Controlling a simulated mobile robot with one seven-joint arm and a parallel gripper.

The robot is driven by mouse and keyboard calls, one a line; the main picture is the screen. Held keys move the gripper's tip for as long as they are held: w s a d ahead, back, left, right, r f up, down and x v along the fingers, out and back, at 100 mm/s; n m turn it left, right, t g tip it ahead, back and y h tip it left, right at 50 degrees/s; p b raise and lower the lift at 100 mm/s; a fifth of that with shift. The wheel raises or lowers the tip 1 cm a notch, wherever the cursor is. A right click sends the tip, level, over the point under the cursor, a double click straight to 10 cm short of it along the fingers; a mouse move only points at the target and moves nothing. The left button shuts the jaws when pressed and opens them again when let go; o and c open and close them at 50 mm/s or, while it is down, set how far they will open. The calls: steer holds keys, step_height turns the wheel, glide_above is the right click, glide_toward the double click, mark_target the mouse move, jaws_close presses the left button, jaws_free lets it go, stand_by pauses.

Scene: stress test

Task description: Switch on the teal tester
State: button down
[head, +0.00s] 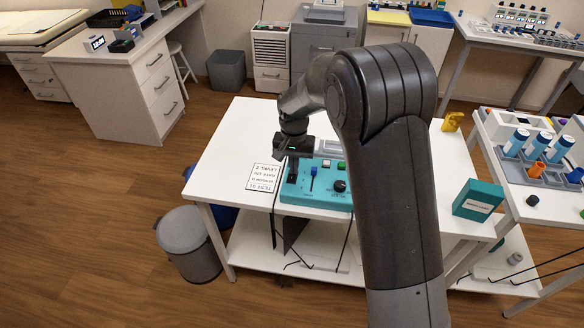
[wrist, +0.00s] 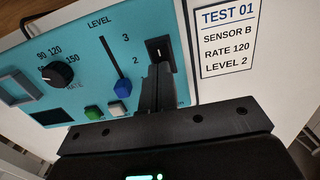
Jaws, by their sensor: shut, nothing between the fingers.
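The teal tester (head: 318,198) lies on the white table, its panel filling much of the wrist view (wrist: 85,40). A black rocker switch (wrist: 159,49) sits near the panel's edge by the card. My gripper (wrist: 156,72) is shut and empty, its fingertips at the lower edge of the switch; I cannot tell whether they touch it. In the head view my gripper (head: 292,176) is over the tester's left end. The panel also has a black rate knob (wrist: 58,75), a blue level slider (wrist: 122,86), a green button (wrist: 93,113) and a white button (wrist: 115,108).
A printed card (head: 263,178) reading TEST 01, SENSOR B, RATE 120, LEVEL 2 lies beside the tester. A teal box (head: 478,200) and a yellow object (head: 452,121) stand on the table's right side. A rack with blue-capped tubes (head: 540,150) is on the right-hand table.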

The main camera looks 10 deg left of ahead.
step_height(320, 180, up, 13)
steer(key=shift+a+r, duration=0.15)
steer(key=shift+a, duration=0.1)
steer(key=shift+w, duration=0.1)
steer(key=shift+w+d+r+g, duration=0.1)
steer(key=shift+w+g, duration=0.15)
steer(key=shift+g, duration=0.35)
steer(key=f, duration=0.4)
steer(key=s+f, duration=0.1)
steer(key=f, duration=0.4)
steer(key=s+f, duration=0.1)
steer(key=f, duration=0.4)
